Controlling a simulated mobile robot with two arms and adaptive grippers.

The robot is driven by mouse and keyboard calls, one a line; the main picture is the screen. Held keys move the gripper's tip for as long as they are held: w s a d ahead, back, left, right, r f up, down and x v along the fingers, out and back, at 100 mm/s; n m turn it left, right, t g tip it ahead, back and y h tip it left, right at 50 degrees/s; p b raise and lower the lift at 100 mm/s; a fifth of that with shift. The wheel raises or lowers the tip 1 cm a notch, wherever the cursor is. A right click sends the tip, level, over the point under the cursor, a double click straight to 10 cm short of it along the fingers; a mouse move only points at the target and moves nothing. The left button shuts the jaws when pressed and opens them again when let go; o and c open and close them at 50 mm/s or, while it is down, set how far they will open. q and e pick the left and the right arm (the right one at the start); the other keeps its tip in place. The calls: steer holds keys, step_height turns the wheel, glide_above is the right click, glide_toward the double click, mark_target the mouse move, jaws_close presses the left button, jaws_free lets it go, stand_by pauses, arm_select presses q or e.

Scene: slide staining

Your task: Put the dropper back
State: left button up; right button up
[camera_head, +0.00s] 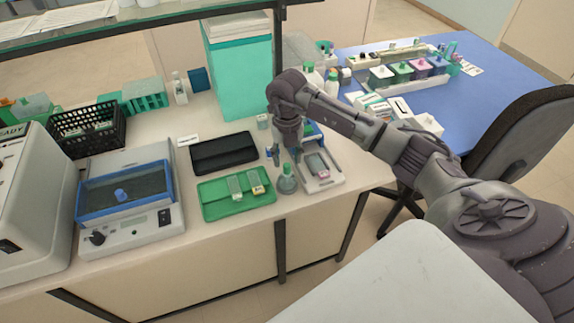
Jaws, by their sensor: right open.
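A small grey bottle (287,185) stands near the front edge of the bench, between a green tray and a white tray. A green dropper top (287,169) sits upright at its mouth. I cannot tell how deep the dropper sits in it. My right gripper (286,158) points down just above the bottle. Its fingers are open on either side of the dropper's top; contact is too small to tell. My left gripper is not in view.
A green tray (212,208) with two slides lies left of the bottle. A white tray (327,184) lies right of it. A black case (223,150) is behind. A white device (148,235) stands left. A blue table (475,95) with staining jars is at the back right.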

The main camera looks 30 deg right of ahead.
step_height(320, 180, up, 9)
steer(key=b, duration=0.2)
stand_by(0.5)
